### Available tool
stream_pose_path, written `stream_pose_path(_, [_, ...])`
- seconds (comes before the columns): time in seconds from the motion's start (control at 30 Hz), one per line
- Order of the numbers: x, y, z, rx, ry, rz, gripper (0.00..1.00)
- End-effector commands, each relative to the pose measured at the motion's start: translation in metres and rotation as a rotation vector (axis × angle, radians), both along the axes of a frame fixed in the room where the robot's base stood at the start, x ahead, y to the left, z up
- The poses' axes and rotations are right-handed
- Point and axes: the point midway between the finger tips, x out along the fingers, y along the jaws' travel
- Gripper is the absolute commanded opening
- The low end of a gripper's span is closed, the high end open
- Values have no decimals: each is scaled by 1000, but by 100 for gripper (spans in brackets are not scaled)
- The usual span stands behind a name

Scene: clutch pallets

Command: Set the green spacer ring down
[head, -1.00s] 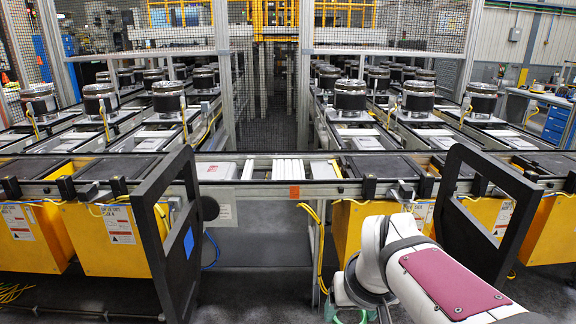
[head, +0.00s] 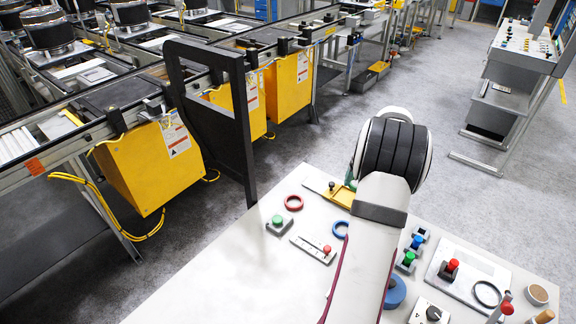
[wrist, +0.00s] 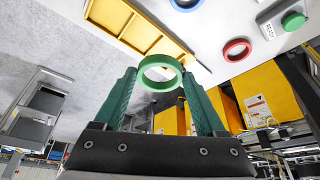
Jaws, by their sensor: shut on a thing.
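The green spacer ring (wrist: 160,73) is held between the tips of the two green fingers of my gripper (wrist: 161,78) in the wrist view. A yellow tray with compartments (wrist: 125,22) lies beyond it, up and to the left there. The ring appears above the table and apart from the tray, though its exact height is hard to tell. In the head view my arm hides most of the gripper and the ring. Only a bit of green shows beside the yellow tray (head: 342,197) at the table's far edge.
A red ring (head: 293,202), a blue ring (head: 340,229) and a green button box (head: 278,225) lie on the pale table (head: 225,272). A strip with a red knob (head: 313,248) is near them. Several controls stand right of my arm. The table's left front is clear.

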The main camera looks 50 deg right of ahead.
Motion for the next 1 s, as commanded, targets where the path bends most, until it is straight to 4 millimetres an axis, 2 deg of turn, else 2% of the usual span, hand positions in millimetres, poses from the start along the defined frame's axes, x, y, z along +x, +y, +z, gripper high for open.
stream_pose_path(0.03, [-23, -12, -10, 2, 1, -39, 12])
stream_pose_path(0.1, [-48, -25, -20, 0, 0, -80, 12])
stream_pose_path(0.2, [-72, -36, -29, -2, 2, -116, 12])
stream_pose_path(0.3, [-83, -40, -34, -3, 1, -132, 12])
stream_pose_path(0.47, [-84, -40, -50, -1, 2, -133, 12])
stream_pose_path(0.73, [-84, -40, -88, -1, 2, -133, 12])
stream_pose_path(1.0, [-83, -40, -101, -3, 1, -132, 12])
